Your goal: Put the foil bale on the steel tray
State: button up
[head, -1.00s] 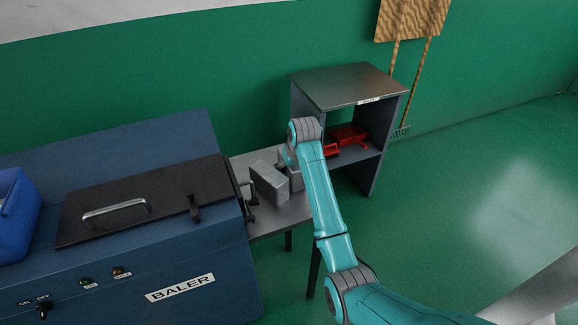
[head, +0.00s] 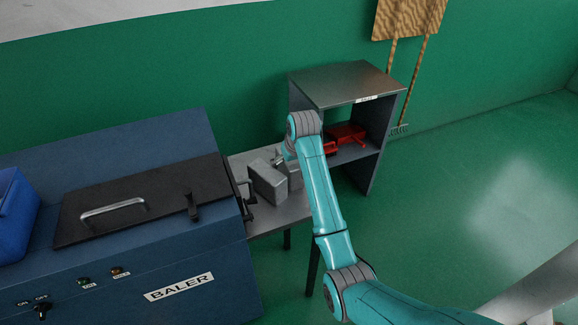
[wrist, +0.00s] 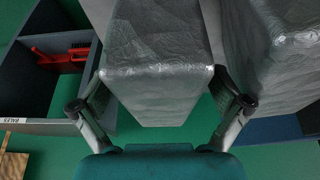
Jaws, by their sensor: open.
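Two foil-wrapped bales stand side by side on a grey metal table (head: 285,216) next to the baler. One bale (head: 267,183) is nearer the baler; it also shows at the right of the wrist view (wrist: 268,55). The other bale (head: 295,178) is nearer the shelf, partly hidden by my arm; in the wrist view it fills the middle (wrist: 155,60). My gripper (wrist: 160,103) is open, with one finger on each side of this bale; firm contact cannot be told. The steel-coloured top (head: 345,84) of the cabinet is flat and empty; no separate tray stands out.
The blue baler (head: 120,255) with its black lid (head: 150,200) takes up the left. The cabinet carries a small label (head: 368,99) and holds red items (head: 347,134) on its inner shelf. A blue bin (head: 15,215) sits at far left.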

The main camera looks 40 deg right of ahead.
jog(key=v, duration=1)
jog(key=shift+s+f, duration=0.1)
jog(key=shift+s, duration=0.05)
